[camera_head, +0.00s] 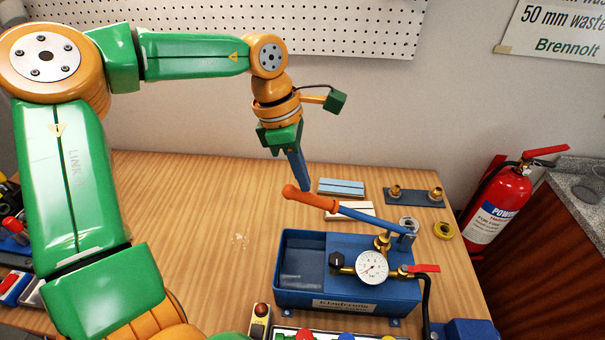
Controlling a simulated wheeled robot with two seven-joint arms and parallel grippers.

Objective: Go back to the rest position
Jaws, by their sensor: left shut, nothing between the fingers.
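My left arm, green and orange, comes in from the left and bends down over the bench. Its gripper (302,178) has blue fingers, shut and empty, pointing down. The fingertips show just above and behind the orange grip of the pump lever (350,211); I cannot tell whether they touch it. The lever belongs to a blue test pump (345,297) with a tank, a round white gauge (372,266) and a red valve handle (424,268). My right gripper is out of view.
The wooden bench (190,210) is clear left of the pump. A red fire extinguisher (499,200) stands right. Tools sit at far left.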

